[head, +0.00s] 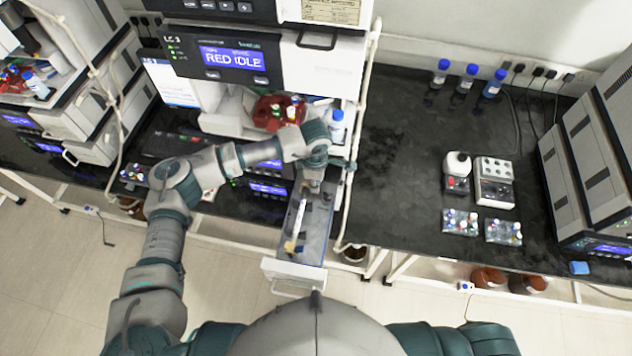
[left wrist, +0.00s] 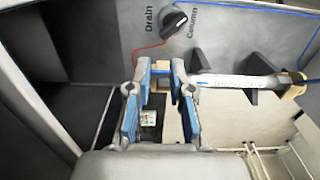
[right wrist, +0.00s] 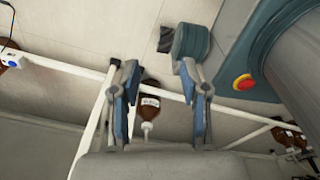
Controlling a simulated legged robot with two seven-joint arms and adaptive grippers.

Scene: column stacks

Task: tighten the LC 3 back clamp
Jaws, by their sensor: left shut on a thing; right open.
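The LC 3 stack (head: 235,58) stands at the center of the head view, its display reading RED IDLE. Its lower drawer (head: 310,255) is pulled out, with a slim pale column (head: 301,218) lying along it. A tan front fitting (head: 291,247) is at the near end. My left gripper (head: 311,184) reaches down at the column's far end. In the left wrist view its fingers (left wrist: 163,66) are shut on the tan back clamp (left wrist: 161,82), which they partly hide; the column (left wrist: 235,80) runs right from it. My right gripper (right wrist: 156,68) is open and empty, above the floor.
A Drain/Column knob (left wrist: 174,20) and thin tubes are close to the left fingers. White frame bars flank the stack. The right bench (head: 390,150) holds bottles, a small device (head: 494,183) and vial trays. Brown bottles (right wrist: 149,108) stand below, past the right fingers.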

